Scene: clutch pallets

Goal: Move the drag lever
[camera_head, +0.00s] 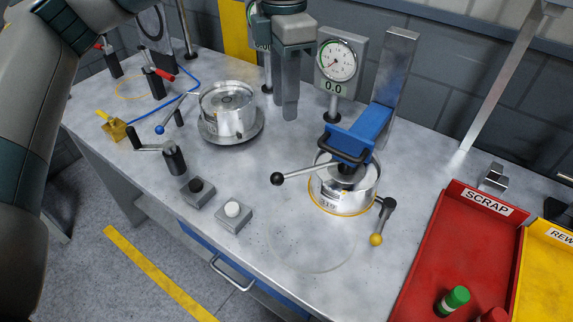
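No lever carries a readable name, so I cannot tell which is the drag lever. A silver lever with a black ball knob (277,179) sticks out left from the blue-headed press (362,130). A short dark lever with a yellow knob (376,239) stands at the right of the press's silver drum (345,190). A lever with a blue knob (160,130) reaches left from the other silver drum (228,110). My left gripper (289,115) hangs fingers down behind the press, left of the dial gauge, apart from these levers. Its finger gap is unclear. My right gripper is out of view.
The dial gauge (337,61) reads 0.0. Black (196,186) and white (232,209) buttons sit at the front edge. A red SCRAP tray (455,245) and yellow tray (548,270) are at right. A black crank (172,157) stands left.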

